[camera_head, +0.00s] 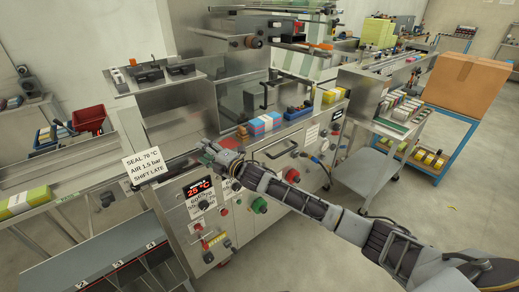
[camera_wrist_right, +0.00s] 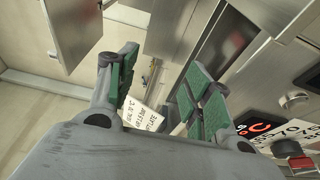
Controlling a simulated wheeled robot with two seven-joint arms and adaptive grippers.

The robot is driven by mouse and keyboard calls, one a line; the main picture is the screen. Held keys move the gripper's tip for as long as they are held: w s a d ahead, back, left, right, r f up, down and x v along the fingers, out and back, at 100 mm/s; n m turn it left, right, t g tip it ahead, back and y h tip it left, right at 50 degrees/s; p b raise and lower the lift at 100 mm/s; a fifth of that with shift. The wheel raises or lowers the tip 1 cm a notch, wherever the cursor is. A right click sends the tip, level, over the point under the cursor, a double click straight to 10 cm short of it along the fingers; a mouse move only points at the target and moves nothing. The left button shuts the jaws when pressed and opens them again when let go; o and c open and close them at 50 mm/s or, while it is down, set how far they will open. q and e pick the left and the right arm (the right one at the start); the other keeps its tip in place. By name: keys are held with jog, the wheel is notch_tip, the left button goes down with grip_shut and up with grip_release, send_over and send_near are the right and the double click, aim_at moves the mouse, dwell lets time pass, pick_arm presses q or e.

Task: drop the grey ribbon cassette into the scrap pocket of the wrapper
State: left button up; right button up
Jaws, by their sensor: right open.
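The wrapper (camera_head: 240,225) is a steel machine in the middle of the head view, with a red 25 °C display and several knobs on its front. My right gripper (camera_head: 213,152) is above its front edge, beside the white "SEAL 70 °C" sign (camera_head: 145,166). In the right wrist view the green-padded fingers of this gripper (camera_wrist_right: 160,95) are spread, with nothing between them; the sign (camera_wrist_right: 142,117) shows beyond. I cannot pick out the grey ribbon cassette or the scrap pocket for certain. Dark grey parts (camera_head: 150,76) sit on the wrapper's upper left ledge. My left gripper is not in view.
Pink and blue packs (camera_head: 264,123) lie on the wrapper's deck behind my right gripper. A red bin (camera_head: 88,118) stands at the left. Numbered dark slots (camera_head: 120,272) are at the lower left.

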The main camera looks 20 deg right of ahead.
jog(key=v, duration=1.1)
dwell(0.3)
dwell(1.0)
